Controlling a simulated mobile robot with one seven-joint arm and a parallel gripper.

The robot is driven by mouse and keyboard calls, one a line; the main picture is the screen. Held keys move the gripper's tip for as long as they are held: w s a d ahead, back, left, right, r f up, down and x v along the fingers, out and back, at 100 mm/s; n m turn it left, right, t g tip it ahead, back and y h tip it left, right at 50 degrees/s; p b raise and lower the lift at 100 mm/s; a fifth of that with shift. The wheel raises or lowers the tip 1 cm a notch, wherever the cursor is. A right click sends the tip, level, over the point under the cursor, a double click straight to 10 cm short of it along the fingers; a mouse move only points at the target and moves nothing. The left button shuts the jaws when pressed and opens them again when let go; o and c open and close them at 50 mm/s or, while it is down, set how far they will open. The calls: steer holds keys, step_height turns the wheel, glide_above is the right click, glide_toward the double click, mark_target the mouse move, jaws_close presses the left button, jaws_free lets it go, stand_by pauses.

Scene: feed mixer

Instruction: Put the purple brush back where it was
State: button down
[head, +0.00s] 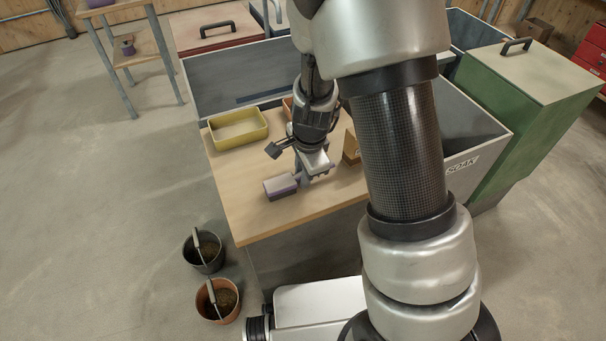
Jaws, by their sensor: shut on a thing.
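The purple brush (280,187) is a grey and purple block low over the front part of the wooden tabletop (255,219). My gripper (314,174) points down at its right side and is shut on it. A small purple bit shows just right of the fingers and may be the end of the brush's handle. I cannot tell whether the brush touches the tabletop. My wrist hides part of the grip.
A yellow tray (239,129) stands at the table's back left. A brown box (351,147) is right of my gripper, partly behind my arm. A grey bin marked SOAK (462,166) adjoins the right. Two buckets (206,252) (218,300) stand on the floor at left.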

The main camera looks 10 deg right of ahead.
steer(key=c, duration=1.6)
jaws_free()
steer(key=shift+f, duration=0.1)
steer(key=s+d+r+n+t+y+p, duration=0.1)
steer(key=s+r+n+p, duration=0.3)
steer(key=r, duration=0.9)
steer(key=s+d+r+n+t+p, duration=0.1)
steer(key=s+r+n, duration=0.35)
steer(key=r, duration=0.95)
steer(key=s+d+r+n, duration=0.1)
steer(key=s+r+n, duration=0.1)
steer(key=s, duration=0.1)
steer(key=s+d+r+n+t+h, duration=0.1)
steer(key=s+d+r+n, duration=0.1)
steer(key=s, duration=0.1)
steer(key=s+d+r+n, duration=0.1)
steer(key=s+r+n, duration=0.1)
steer(key=s, duration=0.1)
steer(key=shift+s+d+r+h, duration=0.15)
steer(key=shift+s+d+h, duration=0.15)
steer(key=shift+s, duration=0.1)
